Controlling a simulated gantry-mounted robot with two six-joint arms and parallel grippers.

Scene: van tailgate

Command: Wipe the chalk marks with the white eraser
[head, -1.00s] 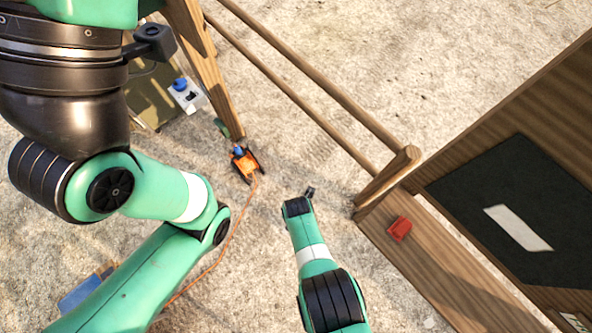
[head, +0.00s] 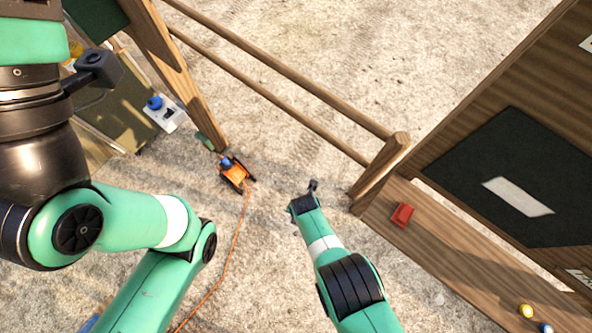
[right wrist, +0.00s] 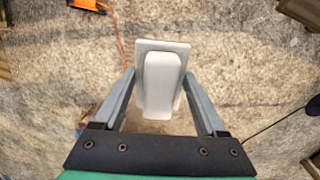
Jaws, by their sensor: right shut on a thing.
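My right gripper (right wrist: 160,77) is shut on the white eraser (right wrist: 161,90), a pale block with a raised grip, held above the gritty ground. In the head view the right arm reaches in from the bottom, and its fingers and the eraser are hidden there. A dark board (head: 470,165) lies on the wooden panel at the right, with a pale white oblong patch (head: 518,196) on it. I cannot tell whether this patch is chalk. The right arm's end is left of the board and apart from it. My left gripper is out of view.
A red block (head: 402,215) lies on a wooden ledge (head: 440,245) below the board. Yellow and blue round items (head: 526,311) sit farther along it. Wooden rails (head: 280,85) run behind. An orange device (head: 234,172) with a cord is on the ground. Open ground lies beyond the rails.

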